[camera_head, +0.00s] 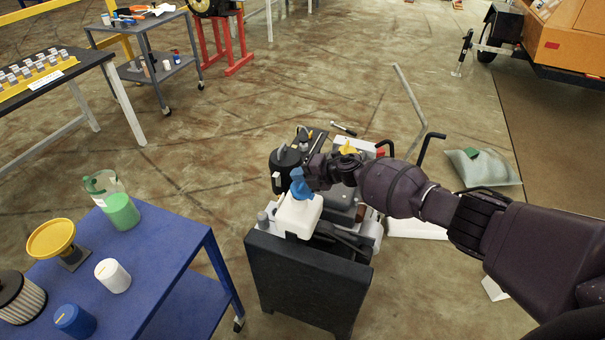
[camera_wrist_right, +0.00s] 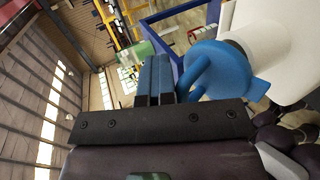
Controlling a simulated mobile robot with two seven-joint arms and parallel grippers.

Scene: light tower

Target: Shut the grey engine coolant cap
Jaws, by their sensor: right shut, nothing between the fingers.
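A white coolant tank (camera_head: 299,216) sits at the front of the engine unit. A blue cap (camera_head: 300,188) is at its top. A small grey cylinder (camera_head: 263,219) stands left of the tank. My right gripper (camera_head: 308,181) is right beside the blue cap. Its blue-padded fingers (camera_wrist_right: 155,78) are together and empty, close to the cap; contact is unclear. My left gripper is out of view.
A blue table (camera_head: 165,262) at the lower left carries a green-filled jug (camera_head: 121,209), a yellow funnel (camera_head: 52,240), a white canister (camera_head: 112,275) and a blue one (camera_head: 75,321). A dark panel (camera_head: 308,280) fronts the engine. A bag (camera_head: 482,168) lies to the right.

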